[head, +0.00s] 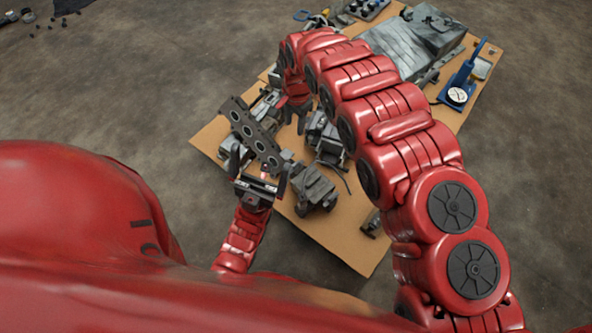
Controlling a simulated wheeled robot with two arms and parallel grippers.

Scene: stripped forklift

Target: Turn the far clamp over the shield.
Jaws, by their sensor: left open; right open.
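A long dark grey plate with a row of round holes (252,136), possibly the shield, stands tilted above the left part of the brown board. I cannot make out the far clamp for certain among the small dark parts. My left gripper (261,175) is open just below the plate's near end, its fingers pointing up the picture; I cannot tell whether they touch the plate. My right gripper (292,115) is open, pointing down to the right of the plate's upper part. My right arm arches over the board and hides part of it.
Grey machine parts (316,190) sit on the brown board (355,252), with more under my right arm. A large grey block (425,35) and a blue tool with a round dial (458,95) are at the far right. The board's front corner is mostly bare.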

